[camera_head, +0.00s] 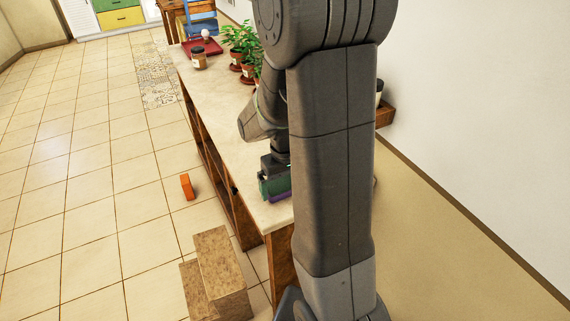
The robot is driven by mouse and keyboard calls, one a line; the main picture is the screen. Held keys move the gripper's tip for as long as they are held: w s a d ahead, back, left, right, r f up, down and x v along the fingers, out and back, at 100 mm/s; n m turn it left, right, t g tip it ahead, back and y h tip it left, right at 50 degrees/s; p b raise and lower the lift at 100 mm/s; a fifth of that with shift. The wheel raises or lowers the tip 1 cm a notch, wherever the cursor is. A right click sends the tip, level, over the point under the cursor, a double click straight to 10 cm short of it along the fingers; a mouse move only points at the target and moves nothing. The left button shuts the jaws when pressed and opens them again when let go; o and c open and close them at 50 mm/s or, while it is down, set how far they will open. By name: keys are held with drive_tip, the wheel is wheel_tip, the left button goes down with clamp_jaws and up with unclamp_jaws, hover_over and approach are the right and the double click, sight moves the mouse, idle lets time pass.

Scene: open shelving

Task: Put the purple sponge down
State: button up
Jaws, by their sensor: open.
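The purple sponge (280,198) shows as a small purple strip at the near end of the pale shelf top (238,120), close to its front edge. A green block (274,186) sits directly above the purple strip; I cannot tell whether it is part of the sponge. My gripper (271,170) points down just over the green block and is open. I cannot tell whether its fingers touch the block. My arm hides the right side of the sponge and gripper.
Potted plants (240,47), a jar (199,58) and a red tray (203,47) stand at the shelf's far end. An orange block (188,187) stands on the tiled floor. Brown steps (220,268) stand near the shelf's near end.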

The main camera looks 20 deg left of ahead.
sight(285, 189)
wheel_tip(285, 189, up, 10)
idle(0.3)
drive_tip(key=shift+f, duration=0.1)
wheel_tip(285, 189, down, 13)
drive_tip(key=shift+r+b, duration=0.1)
drive_tip(key=shift+b, duration=0.3)
drive_tip(key=shift+r+p, duration=0.35)
drive_tip(key=shift+r, duration=1.35)
drive_tip(key=shift+f, duration=0.1)
